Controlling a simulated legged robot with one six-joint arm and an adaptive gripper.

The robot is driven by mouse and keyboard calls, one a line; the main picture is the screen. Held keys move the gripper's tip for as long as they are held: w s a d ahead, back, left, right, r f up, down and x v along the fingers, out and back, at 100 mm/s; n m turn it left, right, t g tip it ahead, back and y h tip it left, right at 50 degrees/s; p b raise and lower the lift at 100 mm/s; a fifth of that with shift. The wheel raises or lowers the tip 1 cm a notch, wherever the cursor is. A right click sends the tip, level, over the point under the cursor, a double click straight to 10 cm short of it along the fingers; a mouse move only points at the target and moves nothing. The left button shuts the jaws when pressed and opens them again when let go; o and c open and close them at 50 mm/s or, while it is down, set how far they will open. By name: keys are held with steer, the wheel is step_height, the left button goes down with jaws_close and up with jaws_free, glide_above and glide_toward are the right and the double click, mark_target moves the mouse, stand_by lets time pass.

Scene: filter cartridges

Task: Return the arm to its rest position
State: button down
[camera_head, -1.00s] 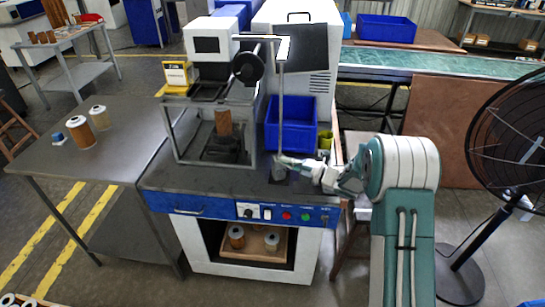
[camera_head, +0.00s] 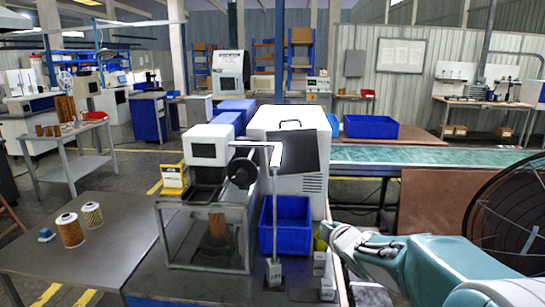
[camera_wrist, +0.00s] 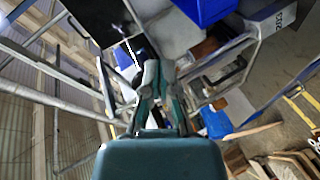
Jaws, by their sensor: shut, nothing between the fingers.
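My arm (camera_head: 440,262) reaches in from the lower right in the head view, folded and raised beside the right edge of the workbench. Its teal wrist end (camera_head: 348,243) is just right of the blue bin, in front of the conveyor. The fingertips are not clear there. In the wrist view, my gripper (camera_wrist: 152,72) shows at the middle with its fingers together. Nothing is held between them.
A test machine (camera_head: 208,222) and a blue bin (camera_head: 285,226) stand on the workbench. Filter cartridges (camera_head: 70,230) stand on the left table (camera_head: 110,262). A large fan (camera_head: 505,215) is close on the right. A conveyor (camera_head: 430,156) runs behind.

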steer(key=s+d+r+m+g+h, duration=0.2)
steer(key=s+m, duration=0.3)
steer(key=s, duration=0.3)
steer(key=s+d+r+m+g+h, duration=0.1)
steer(key=s+d+m+h, duration=0.25)
steer(key=s, duration=0.35)
steer(key=s+a+f+m+g, duration=0.1)
steer(key=s+m, duration=0.1)
steer(key=s, duration=0.4)
steer(key=s+a+f+m+g+y, duration=0.1)
steer(key=s+f+m+g, duration=0.1)
steer(key=s, duration=0.5)
steer(key=s+a+f+m+g+y, duration=0.1)
steer(key=s+m+g, duration=0.1)
steer(key=s, duration=0.5)
steer(key=shift+a+f+m, duration=0.15)
steer(key=shift+a+m, duration=0.2)
steer(key=shift+m, duration=0.4)
